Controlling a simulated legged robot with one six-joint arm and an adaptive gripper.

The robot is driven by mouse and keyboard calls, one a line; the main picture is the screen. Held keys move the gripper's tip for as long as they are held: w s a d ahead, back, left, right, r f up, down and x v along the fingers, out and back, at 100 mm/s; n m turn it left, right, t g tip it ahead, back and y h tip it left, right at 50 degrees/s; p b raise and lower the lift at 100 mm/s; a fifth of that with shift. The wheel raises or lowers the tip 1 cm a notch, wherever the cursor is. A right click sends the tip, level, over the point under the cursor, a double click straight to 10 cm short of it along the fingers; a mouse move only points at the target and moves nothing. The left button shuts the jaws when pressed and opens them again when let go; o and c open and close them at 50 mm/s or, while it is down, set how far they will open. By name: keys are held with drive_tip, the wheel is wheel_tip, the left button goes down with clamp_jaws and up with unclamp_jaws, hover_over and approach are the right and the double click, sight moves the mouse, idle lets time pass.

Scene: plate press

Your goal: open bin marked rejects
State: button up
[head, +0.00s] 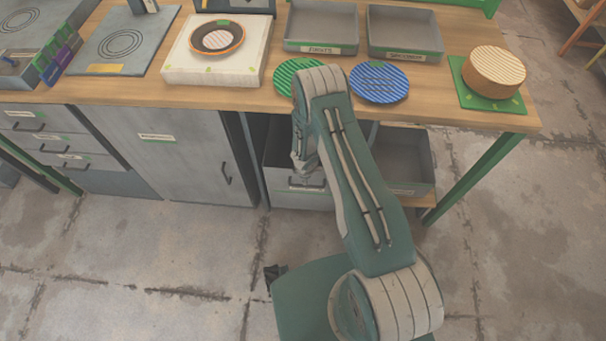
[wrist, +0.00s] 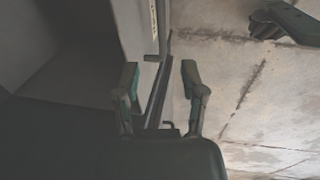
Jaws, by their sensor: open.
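A grey bin (head: 287,201) sits under the bench, with a dark handle and a pale label on its front. The label is too small to read, so I cannot confirm it says rejects. My gripper (head: 306,172) is at the bin's front, partly covered by my arm in the head view. In the wrist view my gripper (wrist: 160,76) is open, its two fingers on either side of a dark bar (wrist: 158,92), apparently the handle. I cannot tell whether either finger touches it.
A grey cabinet door (head: 165,165) stands left of the bin. An open grey bin (head: 413,160) is on the shelf to the right. A green table leg (head: 470,178) stands beyond it. Plates and trays lie on the wooden bench top (head: 205,96). The concrete floor in front is clear.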

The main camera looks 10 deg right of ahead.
drive_tip(key=shift+w+d+f, duration=0.1)
drive_tip(key=shift+w+f, duration=0.2)
drive_tip(key=shift+f, duration=1.5)
drive_tip(key=shift+w+d+f, duration=0.1)
drive_tip(key=shift+w+f, duration=0.25)
drive_tip(key=shift+f, duration=1.5)
drive_tip(key=shift+w+d+f, duration=0.1)
drive_tip(key=shift+w+f, duration=0.2)
drive_tip(key=shift+f, duration=1.5)
clamp_jaws()
